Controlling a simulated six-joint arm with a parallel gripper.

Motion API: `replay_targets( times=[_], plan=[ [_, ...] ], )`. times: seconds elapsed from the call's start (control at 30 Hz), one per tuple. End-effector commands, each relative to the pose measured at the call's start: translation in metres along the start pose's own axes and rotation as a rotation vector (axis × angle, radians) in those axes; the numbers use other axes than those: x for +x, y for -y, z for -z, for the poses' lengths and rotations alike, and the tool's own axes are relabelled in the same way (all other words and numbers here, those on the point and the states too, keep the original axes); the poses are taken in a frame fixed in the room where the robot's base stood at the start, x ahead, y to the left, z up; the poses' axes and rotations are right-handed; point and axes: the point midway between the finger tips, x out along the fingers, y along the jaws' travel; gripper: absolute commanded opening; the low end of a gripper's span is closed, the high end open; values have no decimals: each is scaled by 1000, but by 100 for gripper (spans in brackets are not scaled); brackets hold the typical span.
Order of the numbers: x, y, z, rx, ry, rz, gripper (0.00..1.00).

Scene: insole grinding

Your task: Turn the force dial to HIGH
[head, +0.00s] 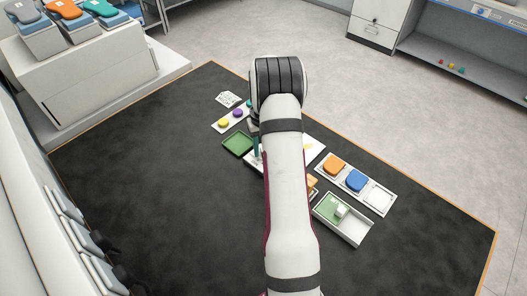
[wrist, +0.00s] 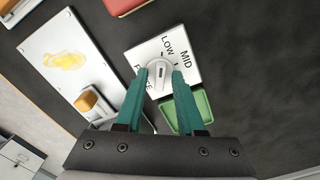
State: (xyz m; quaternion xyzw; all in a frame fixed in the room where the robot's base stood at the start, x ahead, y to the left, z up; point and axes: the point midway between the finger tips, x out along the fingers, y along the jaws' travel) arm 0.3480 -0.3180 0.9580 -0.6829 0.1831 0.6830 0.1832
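The force dial is a round white knob (wrist: 160,78) on a white square plate (wrist: 188,46) in the wrist view. LOW and MID are printed on the plate, and part of FORCE shows beside my left finger. The HIGH mark is not visible, and I cannot tell which mark the knob points to. My gripper (wrist: 163,74) has two teal fingers, one on each side of the knob. The fingers are apart, with no clear contact on the knob. In the head view my arm hides the dial; only a bit of teal finger (head: 257,147) shows beside it.
A green tray (wrist: 188,112) lies close to the plate. A white board with a yellow patch (wrist: 64,60) lies to the left. In the head view, a white tray holds orange (head: 334,165) and blue (head: 356,181) pads. The dark mat (head: 140,170) is clear at left.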

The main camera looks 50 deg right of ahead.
Motion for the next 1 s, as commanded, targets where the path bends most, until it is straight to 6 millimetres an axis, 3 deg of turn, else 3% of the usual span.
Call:
replay_targets(
  times=[0.2,0.4,0.57,0.9,1.0],
  plan=[
    [-1,0,0,0,0,0,38],
    [-1,0,0,0,0,0,3],
    [-1,0,0,25,0,0,0],
    [-1,0,0,935,0,0,0],
    [-1,0,0,1064,0,0,0]
  ],
)
